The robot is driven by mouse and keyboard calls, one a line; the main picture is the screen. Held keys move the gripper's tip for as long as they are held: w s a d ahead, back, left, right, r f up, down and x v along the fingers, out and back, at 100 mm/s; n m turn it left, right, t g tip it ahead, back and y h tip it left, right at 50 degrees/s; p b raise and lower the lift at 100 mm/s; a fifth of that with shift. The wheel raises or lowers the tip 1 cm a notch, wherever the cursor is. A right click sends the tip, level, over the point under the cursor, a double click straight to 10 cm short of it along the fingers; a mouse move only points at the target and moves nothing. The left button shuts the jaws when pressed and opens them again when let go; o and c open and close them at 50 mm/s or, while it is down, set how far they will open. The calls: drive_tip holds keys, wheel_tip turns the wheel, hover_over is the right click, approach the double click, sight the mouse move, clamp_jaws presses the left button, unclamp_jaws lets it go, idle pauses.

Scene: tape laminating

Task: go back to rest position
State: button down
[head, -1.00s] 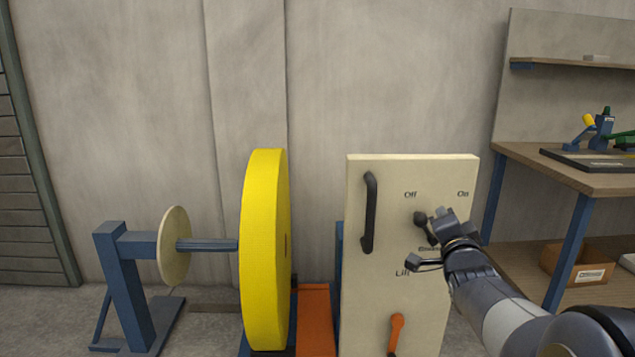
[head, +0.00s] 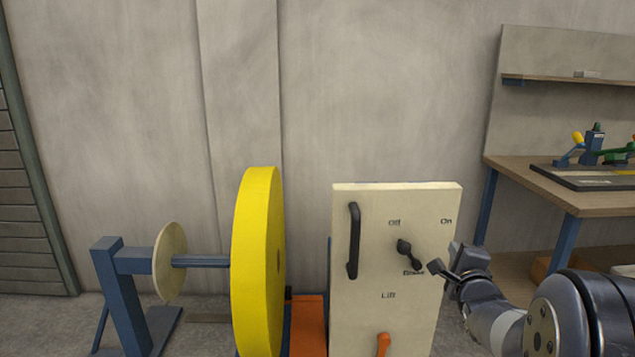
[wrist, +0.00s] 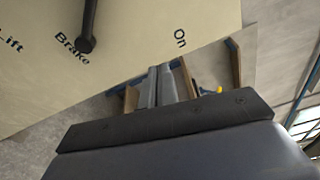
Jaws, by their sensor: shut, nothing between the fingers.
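My gripper (head: 458,266) is at the right edge of the cream control panel (head: 350,315) in the head view, apart from the black brake knob (head: 408,254). In the wrist view its fingers (wrist: 160,86) lie close together with nothing between them. The knob (wrist: 86,28) also shows at the top left of the wrist view, beside the word Brake. In the head view the knob's handle slants from upper left to lower right, between the Off and Brake labels.
A black handle (head: 353,240) and an orange lever (head: 383,344) are on the panel. A large yellow roll (head: 257,265) stands to its left on a blue stand (head: 125,295). A workbench (head: 560,190) with tools is at the right. The wall behind is bare.

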drive_tip(key=shift+d+f+m+p, duration=0.4)
drive_tip(key=shift+d+m, duration=0.2)
drive_tip(key=shift+m, duration=0.2)
drive_tip(key=shift+f, duration=0.1)
